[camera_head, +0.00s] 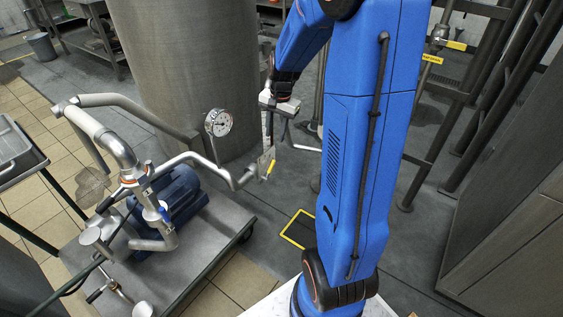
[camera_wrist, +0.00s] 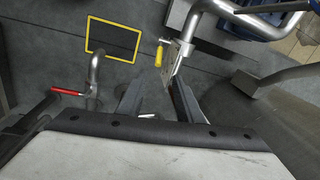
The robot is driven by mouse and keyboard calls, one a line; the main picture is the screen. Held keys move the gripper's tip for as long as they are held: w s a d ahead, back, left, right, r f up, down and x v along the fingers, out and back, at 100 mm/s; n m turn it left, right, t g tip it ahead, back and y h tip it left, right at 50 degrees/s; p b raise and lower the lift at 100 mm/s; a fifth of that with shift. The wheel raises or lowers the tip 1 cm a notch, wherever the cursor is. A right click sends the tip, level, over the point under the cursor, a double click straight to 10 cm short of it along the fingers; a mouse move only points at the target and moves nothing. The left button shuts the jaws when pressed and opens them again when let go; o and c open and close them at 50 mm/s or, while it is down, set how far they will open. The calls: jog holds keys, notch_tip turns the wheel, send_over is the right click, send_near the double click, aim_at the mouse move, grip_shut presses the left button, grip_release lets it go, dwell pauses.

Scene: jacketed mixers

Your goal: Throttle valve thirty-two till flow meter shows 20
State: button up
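A round white dial gauge (camera_head: 218,122) stands on the pipework of the pump cart; its reading is too small to make out. A valve with a yellow handle (camera_head: 270,168) sits at the pipe end right of the gauge. The yellow handle (camera_wrist: 159,54) also shows in the wrist view, beyond my fingers, beside a metal plate. A red handle (camera_wrist: 68,92) on a bent pipe is at the left there. No number thirty-two is readable on any valve. My gripper (camera_wrist: 156,95) is open, with nothing visible between its fingers, and apart from both handles.
A large grey tank (camera_head: 190,60) stands behind the gauge. The pump cart (camera_head: 225,205) with a blue motor (camera_head: 180,195) fills the left. A yellow floor outline (camera_head: 299,229) lies right of it. Dark pipes and another yellow-handled valve (camera_head: 457,45) are at the upper right.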

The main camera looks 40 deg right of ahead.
aim_at(273, 161)
jog(key=f, duration=0.5)
jog(key=w+f, duration=0.1)
jog(key=f, duration=0.5)
jog(key=w+f, duration=0.1)
jog(key=f, duration=0.5)
jog(key=shift+a+f, duration=0.2)
jog(key=shift+f, duration=0.05)
grip_shut()
